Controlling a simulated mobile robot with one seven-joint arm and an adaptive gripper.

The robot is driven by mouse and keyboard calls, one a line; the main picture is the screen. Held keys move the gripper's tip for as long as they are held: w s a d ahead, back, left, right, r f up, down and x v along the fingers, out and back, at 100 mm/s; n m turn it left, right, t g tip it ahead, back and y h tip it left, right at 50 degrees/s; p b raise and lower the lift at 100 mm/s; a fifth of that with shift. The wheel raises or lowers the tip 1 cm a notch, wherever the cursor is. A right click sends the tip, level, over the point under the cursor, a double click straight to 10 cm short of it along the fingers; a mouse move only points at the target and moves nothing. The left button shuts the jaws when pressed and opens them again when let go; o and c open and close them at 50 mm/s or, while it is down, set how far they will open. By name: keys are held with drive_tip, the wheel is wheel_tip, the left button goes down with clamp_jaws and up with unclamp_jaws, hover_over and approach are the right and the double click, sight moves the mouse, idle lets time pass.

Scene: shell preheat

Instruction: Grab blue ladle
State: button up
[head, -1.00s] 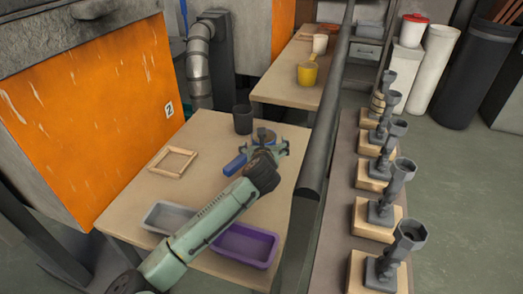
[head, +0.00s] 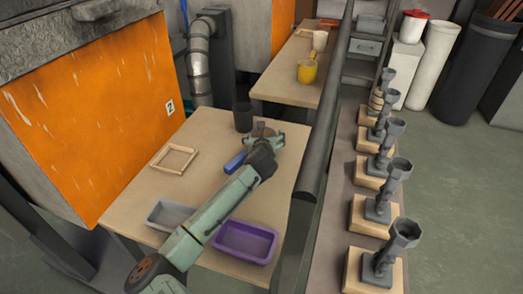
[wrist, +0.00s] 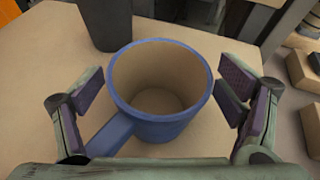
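The blue ladle (wrist: 158,125) is a round blue cup with a straight handle, standing upright on the wooden table. It fills the middle of the wrist view, with its handle running down to the lower left. In the head view only part of the blue ladle (head: 234,162) shows, mostly its handle, beside my arm. My gripper (wrist: 160,95) is open, with one finger on each side of the cup and visible gaps between fingers and cup. In the head view my gripper (head: 264,136) is over the ladle and hides most of the cup.
A dark cup (head: 243,118) stands just behind the ladle. A wooden frame (head: 175,158), a grey tray (head: 170,214) and a purple tray (head: 246,242) are on the same table (head: 200,185). A dark rail (head: 325,120) runs along the table's right side.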

drive_tip(key=c, duration=1.7)
drive_tip(key=shift+c, duration=0.5)
drive_tip(key=shift+r, duration=0.1)
